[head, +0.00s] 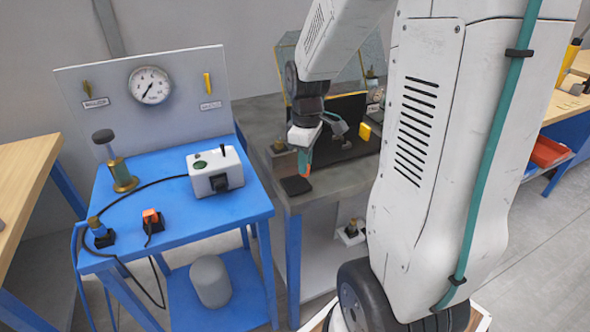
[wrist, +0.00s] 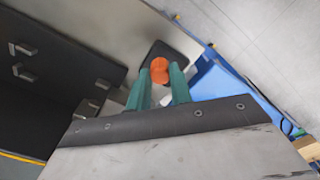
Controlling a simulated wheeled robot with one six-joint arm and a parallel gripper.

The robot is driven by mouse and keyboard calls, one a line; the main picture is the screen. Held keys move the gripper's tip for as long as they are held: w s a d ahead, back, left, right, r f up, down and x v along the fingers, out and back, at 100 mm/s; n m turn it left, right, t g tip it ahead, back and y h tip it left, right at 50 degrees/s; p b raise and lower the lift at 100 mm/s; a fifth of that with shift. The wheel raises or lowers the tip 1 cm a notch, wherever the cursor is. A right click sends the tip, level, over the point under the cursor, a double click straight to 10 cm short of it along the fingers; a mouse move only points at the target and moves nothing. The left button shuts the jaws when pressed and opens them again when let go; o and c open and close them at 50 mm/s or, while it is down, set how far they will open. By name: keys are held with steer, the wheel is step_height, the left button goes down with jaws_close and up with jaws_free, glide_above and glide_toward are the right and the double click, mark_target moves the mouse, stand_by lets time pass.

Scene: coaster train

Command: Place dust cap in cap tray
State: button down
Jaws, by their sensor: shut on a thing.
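My gripper (head: 305,152) is shut on the orange dust cap (head: 308,169) above the front corner of the grey table. In the wrist view, the teal fingers of my gripper (wrist: 160,85) have the round orange cap (wrist: 159,70) between their tips. A small dark square tray (head: 296,185), which looks like the cap tray, lies on the table just below and slightly left of the cap. It also shows behind the cap in the wrist view (wrist: 172,55). The cap appears apart from the tray, and the gap is hard to judge.
A blue bench (head: 160,220) on the left holds a white box (head: 215,172), a brass fitting (head: 124,180) and an orange plug (head: 152,218). A dark panel (wrist: 50,65) with metal clips lies beside my gripper. The grey tabletop (head: 330,180) right of the tray is clear.

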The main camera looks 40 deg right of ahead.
steer(key=shift+w+a+f, duration=0.1)
steer(key=shift+w+a, duration=0.25)
steer(key=shift+w, duration=0.2)
steer(key=shift+w+a+f, duration=0.1)
steer(key=shift+w+a, duration=0.25)
steer(key=shift+w, duration=0.2)
steer(key=shift+f, duration=1.7)
steer(key=c, duration=1.3)
jaws_free()
steer(key=shift+f, duration=0.1)
steer(key=shift+o, duration=0.2)
step_height(320, 180, up, 12)
steer(key=s+a+r+m, duration=0.2)
steer(key=s+a+m, duration=0.1)
steer(key=s+a, duration=0.4)
steer(key=s+a+r+m+t, duration=0.1)
steer(key=s+a+r+m, duration=0.1)
steer(key=s+a, duration=0.5)
steer(key=s+m, duration=0.1)
steer(key=s, duration=0.4)
steer(key=shift+s+a+r, duration=0.25)
steer(key=shift+s, duration=0.05)
